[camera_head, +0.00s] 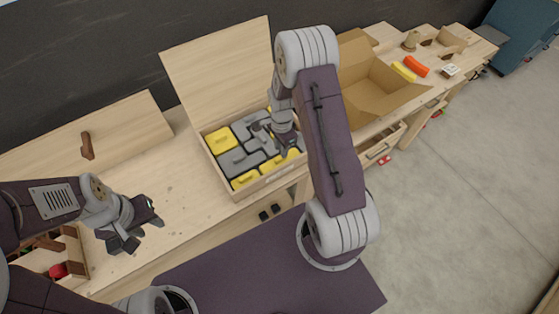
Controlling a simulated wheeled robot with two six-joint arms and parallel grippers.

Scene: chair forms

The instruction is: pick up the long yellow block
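A wooden box (210,165) with a raised lid stands on the bench and holds yellow and grey pieces. Its yellow pieces include a wide one (219,139) at the back left and a smaller one (245,179) at the front left. More yellow shows along the front right, partly hidden by my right gripper. A separate long yellow piece (403,71) lies at the far right of the bench. My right gripper (279,141) is over the right part of the box; its fingers are too small to read. My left gripper (140,228) is open and empty, left of the box.
An open cardboard box (378,88) stands right of the wooden box. An orange piece (416,66) lies beside the separate yellow one. A brown handle (87,146) is on a wooden panel at the left. The bench between that panel and the wooden box is mostly clear.

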